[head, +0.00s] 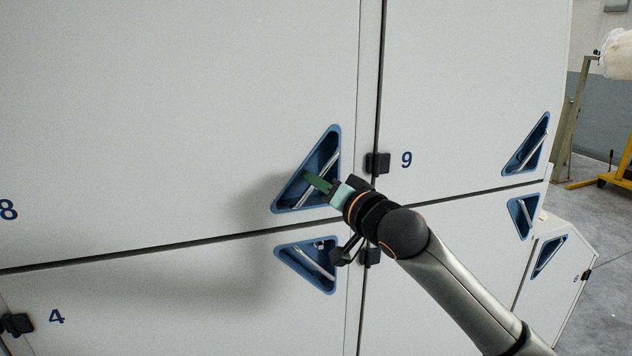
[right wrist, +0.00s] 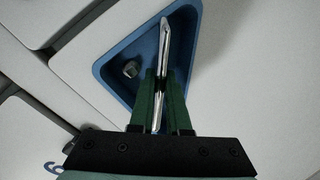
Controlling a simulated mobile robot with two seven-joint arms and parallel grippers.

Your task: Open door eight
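Door eight (head: 150,110) is the large pale panel at the upper left, with a blue 8 (head: 8,210) at its left edge. It looks flush with its neighbours. Its blue triangular recess (head: 291,194) is at its lower right corner, with a slanted metal bar handle (head: 329,164) inside. My right gripper (head: 313,180) reaches into this recess. In the right wrist view, its green fingers (right wrist: 160,86) stand on both sides of the bar handle (right wrist: 164,45), close against it, and appear shut on it. A small bolt-like piece (right wrist: 130,69) sits in the recess beside them. My left gripper is not in view.
Door nine (head: 460,90) is to the right, past a black hinge (head: 377,163). Door four (head: 170,300) lies below, with its own blue recess (head: 290,250) just under my gripper. Open floor (head: 600,230) and a yellow stand (head: 600,181) are at the far right.

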